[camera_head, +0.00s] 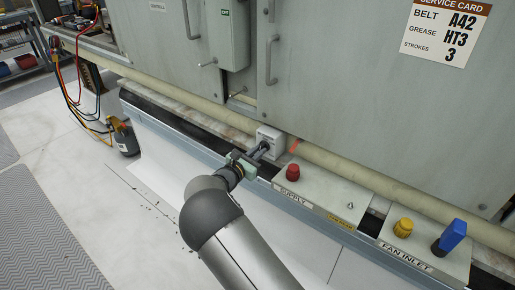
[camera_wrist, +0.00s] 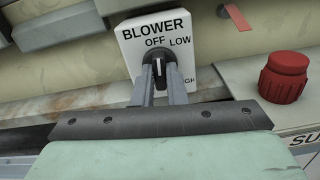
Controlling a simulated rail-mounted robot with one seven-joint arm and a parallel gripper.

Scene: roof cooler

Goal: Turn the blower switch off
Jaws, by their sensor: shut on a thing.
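The blower switch (camera_wrist: 133,47) is a white box labelled BLOWER, with OFF, LOW and a partly hidden HIGH around a black knob (camera_wrist: 159,62). In the head view the switch box (camera_head: 272,138) sits on the ledge below the grey cabinet. My gripper (camera_wrist: 160,88) is shut on the knob, one grey finger on each side. The knob's white mark points up, about toward OFF. The fingers hide the knob's lower part. In the head view my gripper (camera_head: 259,151) reaches the box from the front left.
Right of the switch is a red knob (camera_wrist: 285,77) on the SUPPLY panel (camera_head: 318,197). Further right are a yellow knob (camera_head: 403,227) and a blue lever (camera_head: 452,237) by FAN INLET. A red strip (camera_wrist: 235,17) hangs near the box. A pipe (camera_head: 345,174) runs behind.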

